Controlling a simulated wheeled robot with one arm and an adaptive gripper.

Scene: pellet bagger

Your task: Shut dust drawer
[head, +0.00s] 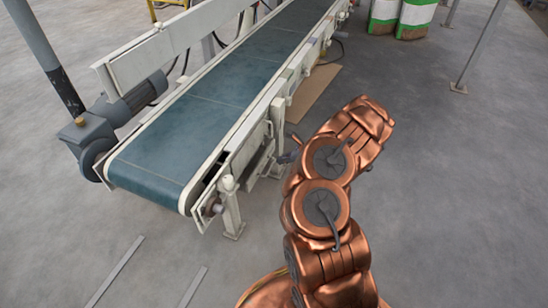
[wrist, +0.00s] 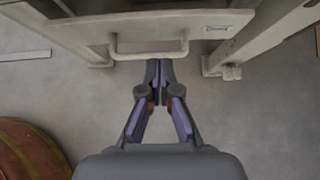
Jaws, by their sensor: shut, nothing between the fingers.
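The dust drawer (wrist: 160,27) is a pale panel with a U-shaped handle (wrist: 150,53) and a small label at its right, at the top of the wrist view. It lies between two pale frame legs. In the head view the drawer (head: 261,159) is a small pale shape low under the conveyor's near end, partly hidden. My gripper (wrist: 158,64) is shut and empty, its fingertips close to the handle's bar. I cannot tell whether they touch it. In the head view the gripper (head: 286,157) is a small dark shape beside the conveyor frame, mostly hidden by my arm. How far the drawer stands out is unclear.
The conveyor (head: 205,118) with its blue-green belt runs away to the upper right, its grey motor (head: 95,128) at the left. A post stands at the right. Green and white sacks (head: 413,17) stand at the back. The floor right of the conveyor is mostly clear.

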